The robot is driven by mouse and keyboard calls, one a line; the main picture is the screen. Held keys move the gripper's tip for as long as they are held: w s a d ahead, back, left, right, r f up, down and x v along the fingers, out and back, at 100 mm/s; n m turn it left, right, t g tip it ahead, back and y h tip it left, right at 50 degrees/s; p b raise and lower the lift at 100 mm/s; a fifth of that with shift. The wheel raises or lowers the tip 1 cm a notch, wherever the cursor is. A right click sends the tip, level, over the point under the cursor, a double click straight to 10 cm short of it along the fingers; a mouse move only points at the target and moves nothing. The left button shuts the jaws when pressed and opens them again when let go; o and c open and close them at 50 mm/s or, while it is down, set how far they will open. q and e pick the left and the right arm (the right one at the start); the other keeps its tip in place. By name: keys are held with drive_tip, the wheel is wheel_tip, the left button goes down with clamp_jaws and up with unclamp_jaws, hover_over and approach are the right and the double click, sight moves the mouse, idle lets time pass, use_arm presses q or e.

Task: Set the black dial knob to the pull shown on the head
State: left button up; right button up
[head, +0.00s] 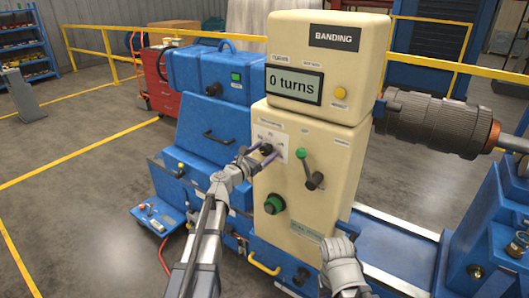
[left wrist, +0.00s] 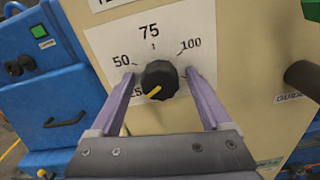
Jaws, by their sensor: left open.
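The black dial knob (left wrist: 160,80) sits on a white scale plate on the cream cabinet. Its yellow mark points down and left, toward the partly hidden 25. The marks 50, 75 and 100 run around it. In the head view the knob (head: 266,148) is small and partly behind my fingers. My left gripper (left wrist: 160,77) is open, one purple finger on each side of the knob, with gaps showing. The cream head (head: 325,62) above bears a BANDING sign and a display (head: 294,84) reading "0 turns". No pull figure is legible there.
A green-tipped lever (head: 308,168) stands right of the knob, with a green round knob (head: 274,204) below. A blue cabinet (head: 205,130) adjoins on the left. A large rotor (head: 435,122) lies at right.

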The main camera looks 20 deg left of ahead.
use_arm(q)
clamp_jaws()
idle(0.6)
